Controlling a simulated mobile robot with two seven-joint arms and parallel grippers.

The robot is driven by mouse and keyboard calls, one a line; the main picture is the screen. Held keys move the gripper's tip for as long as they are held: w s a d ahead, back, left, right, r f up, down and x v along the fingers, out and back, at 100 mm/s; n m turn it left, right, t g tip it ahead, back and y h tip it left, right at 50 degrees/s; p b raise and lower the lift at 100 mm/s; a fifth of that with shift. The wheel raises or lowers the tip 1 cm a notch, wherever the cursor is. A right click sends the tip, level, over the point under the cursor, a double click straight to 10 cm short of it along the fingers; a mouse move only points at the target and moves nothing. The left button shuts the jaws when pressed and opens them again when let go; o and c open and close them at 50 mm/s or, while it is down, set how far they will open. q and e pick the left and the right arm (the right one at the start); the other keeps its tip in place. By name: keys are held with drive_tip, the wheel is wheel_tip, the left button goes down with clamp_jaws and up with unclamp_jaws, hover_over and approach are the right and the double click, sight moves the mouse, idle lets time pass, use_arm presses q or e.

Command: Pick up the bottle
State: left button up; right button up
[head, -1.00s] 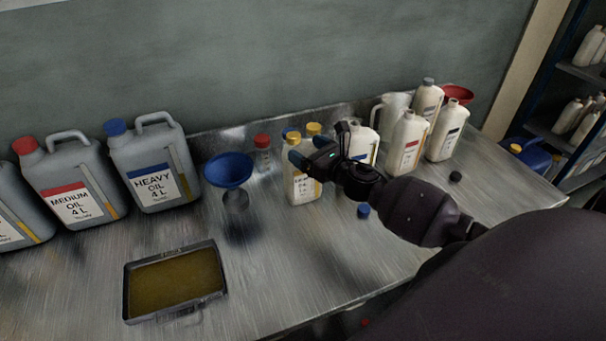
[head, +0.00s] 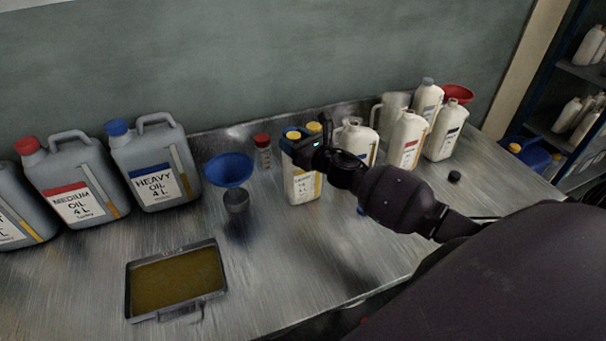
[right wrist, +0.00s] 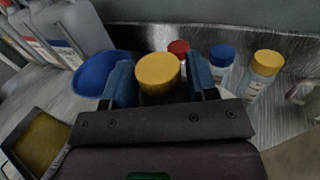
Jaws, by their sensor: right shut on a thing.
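The bottle (head: 302,188) is small and cream-coloured with a yellow cap and a printed label. It stands upright on the metal bench, right of the blue funnel. My right gripper (head: 297,146) is shut on its upper part, just below the cap. In the right wrist view the yellow cap (right wrist: 158,72) sits between the two blue fingers of the gripper (right wrist: 160,88); the bottle's body is hidden below. My left gripper is not in view.
A blue funnel (head: 229,170) and an oil-filled tray (head: 128,290) are to the left, with large grey oil cans (head: 150,165) behind. A red-capped bottle (head: 263,152) and cream jugs (head: 407,140) stand near the wall. The front of the bench is mostly clear.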

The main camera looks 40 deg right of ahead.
clamp_jaws()
drive_tip(key=shift+r, duration=0.15)
